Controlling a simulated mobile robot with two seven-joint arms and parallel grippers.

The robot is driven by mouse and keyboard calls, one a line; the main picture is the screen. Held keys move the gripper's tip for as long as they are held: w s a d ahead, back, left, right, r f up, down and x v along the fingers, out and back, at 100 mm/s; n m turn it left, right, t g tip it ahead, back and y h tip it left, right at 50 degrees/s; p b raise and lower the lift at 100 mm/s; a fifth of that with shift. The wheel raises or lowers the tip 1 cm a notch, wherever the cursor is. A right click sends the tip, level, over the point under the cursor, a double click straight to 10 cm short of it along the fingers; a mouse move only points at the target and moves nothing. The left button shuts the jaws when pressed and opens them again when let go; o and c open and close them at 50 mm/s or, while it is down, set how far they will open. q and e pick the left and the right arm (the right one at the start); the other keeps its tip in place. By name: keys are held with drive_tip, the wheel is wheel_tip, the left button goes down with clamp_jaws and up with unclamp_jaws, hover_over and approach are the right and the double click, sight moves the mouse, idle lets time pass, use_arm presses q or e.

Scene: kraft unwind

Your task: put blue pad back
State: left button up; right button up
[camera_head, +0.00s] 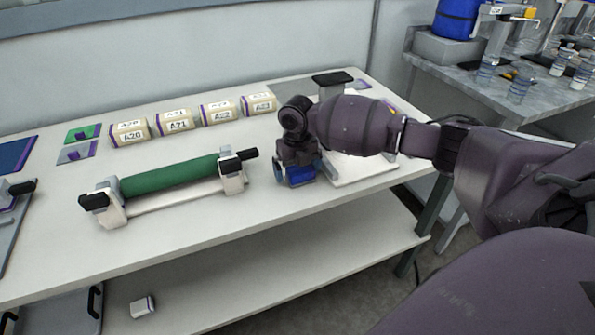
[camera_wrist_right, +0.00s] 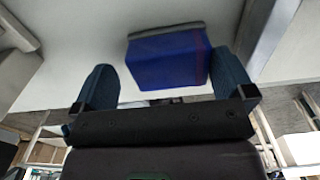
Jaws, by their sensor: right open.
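The blue pad (camera_head: 301,174) is a small blue block at the table's front edge, right of the green roller. My right gripper (camera_head: 297,179) is above it, pointing down, with its jaws open and one finger on each side of the pad. In the right wrist view the blue pad (camera_wrist_right: 168,62), with a grey strip along one edge, lies between the open fingers, with a gap at least on the left. Contact on the right side cannot be told. My left gripper is not in view.
A green roller (camera_head: 168,177) rests in a white stand left of the gripper. Green (camera_head: 83,133) and grey (camera_head: 77,152) cards lie at left.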

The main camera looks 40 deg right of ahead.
sight(297, 170)
wheel_tip(297, 170, up, 11)
drive_tip(key=p, duration=0.1)
idle(0.3)
idle(0.5)
